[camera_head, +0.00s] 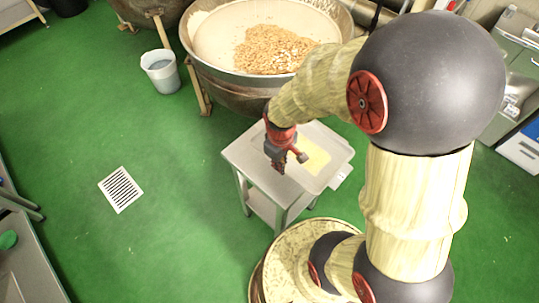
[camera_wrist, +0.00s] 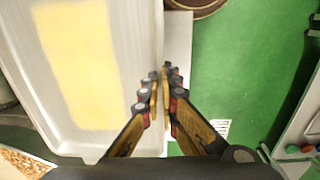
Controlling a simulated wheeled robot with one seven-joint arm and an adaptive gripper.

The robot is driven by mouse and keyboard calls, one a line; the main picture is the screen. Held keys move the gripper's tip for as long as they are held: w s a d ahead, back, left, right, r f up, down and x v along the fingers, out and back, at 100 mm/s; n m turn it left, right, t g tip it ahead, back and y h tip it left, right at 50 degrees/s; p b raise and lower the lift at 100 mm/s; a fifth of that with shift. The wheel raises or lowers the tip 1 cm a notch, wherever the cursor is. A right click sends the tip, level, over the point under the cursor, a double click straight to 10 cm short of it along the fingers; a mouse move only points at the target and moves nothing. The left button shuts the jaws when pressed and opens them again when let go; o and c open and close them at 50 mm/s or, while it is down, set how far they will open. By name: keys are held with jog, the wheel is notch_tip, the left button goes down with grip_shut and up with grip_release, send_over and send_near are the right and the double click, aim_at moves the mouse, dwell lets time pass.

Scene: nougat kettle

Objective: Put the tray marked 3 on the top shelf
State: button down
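A white tray (camera_head: 327,141) with a pale yellow slab in it is over a small metal table (camera_head: 243,153) in the head view. The tray also fills the left of the wrist view (camera_wrist: 140,60). No number can be read on it. My gripper (camera_head: 279,168) points down at the tray's left side. In the wrist view my gripper's fingers (camera_wrist: 163,80) are close together on either side of the tray's rim, and look shut on it. The fingertips' contact is partly hidden. I cannot tell whether the tray is resting or slightly raised.
A large kettle (camera_head: 228,76) with brown nuts stands behind the table. A grey bucket (camera_head: 161,75) is at its left. A floor drain (camera_head: 121,189) lies in open green floor at left. A bench (camera_head: 30,270) is at lower left, and cabinets (camera_head: 520,150) are at right.

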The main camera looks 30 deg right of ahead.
jog(key=b, duration=0.3)
send_over(267, 164)
jog(key=f, duration=0.7)
jog(key=shift+s+f, duration=0.15)
jog(key=shift+s, duration=0.15)
jog(key=shift+w+f, duration=0.3)
jog(key=shift+f, duration=0.15)
jog(key=shift+f+b, duration=0.4)
jog(key=shift+f, duration=0.95)
jog(key=shift+f, duration=0.15)
jog(key=c, duration=2)
grip_release()
jog(key=shift+s, duration=0.1)
jog(key=shift+c, duration=0.2)
